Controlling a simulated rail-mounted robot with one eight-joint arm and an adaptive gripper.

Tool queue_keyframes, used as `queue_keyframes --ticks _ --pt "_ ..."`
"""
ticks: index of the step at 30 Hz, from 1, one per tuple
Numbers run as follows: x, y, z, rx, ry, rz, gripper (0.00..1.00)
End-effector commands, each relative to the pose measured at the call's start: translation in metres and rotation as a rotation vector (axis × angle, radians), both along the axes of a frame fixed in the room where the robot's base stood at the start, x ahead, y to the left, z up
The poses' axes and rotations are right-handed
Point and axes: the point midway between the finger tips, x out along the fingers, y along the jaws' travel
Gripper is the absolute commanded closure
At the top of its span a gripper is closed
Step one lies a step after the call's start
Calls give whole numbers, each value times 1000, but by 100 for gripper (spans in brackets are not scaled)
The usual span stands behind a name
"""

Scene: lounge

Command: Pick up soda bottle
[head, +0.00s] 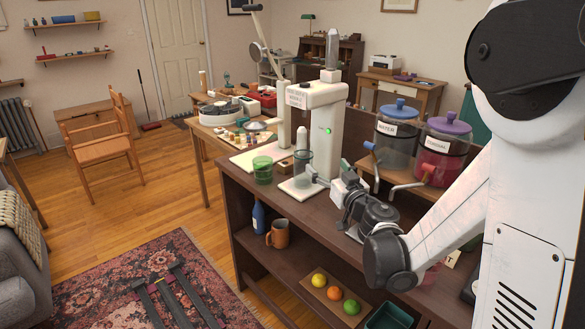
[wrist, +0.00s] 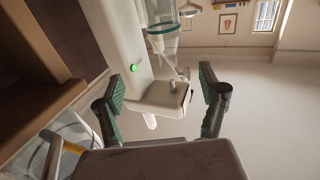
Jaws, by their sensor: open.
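A clear bottle-shaped vessel with a pale upper part (head: 302,160) stands upright on the base of a white drinks machine (head: 325,125). It could be the soda bottle, but its label cannot be read. My gripper (head: 322,183) is just right of it, low by the machine's base; contact cannot be told from the head view. In the wrist view my gripper (wrist: 160,82) has its green-padded fingers wide apart with nothing held. Between and beyond them are the machine's white body (wrist: 125,40) and a clear cylindrical vessel (wrist: 162,22). A blue bottle (head: 258,217) stands on the lower shelf.
A green glass (head: 262,170) stands left of the machine. Labelled dispensers with a blue lid (head: 397,135) and purple lid (head: 443,150) stand right, close to my arm. A brown mug (head: 278,234) and several fruits on a board (head: 322,292) are below the counter.

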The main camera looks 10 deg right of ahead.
Motion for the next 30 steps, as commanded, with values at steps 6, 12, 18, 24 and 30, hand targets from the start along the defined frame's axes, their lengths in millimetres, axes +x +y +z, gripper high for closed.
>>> queue_keyframes --ticks 6,12,18,24,30 --pt "10 -5 -41 -24 31 34 27" --pt "28 -1 -44 -27 36 39 27" --pt "65 7 -44 -27 36 39 27" --pt "89 12 -44 -27 35 37 27" --pt "98 14 -43 -26 35 37 27"
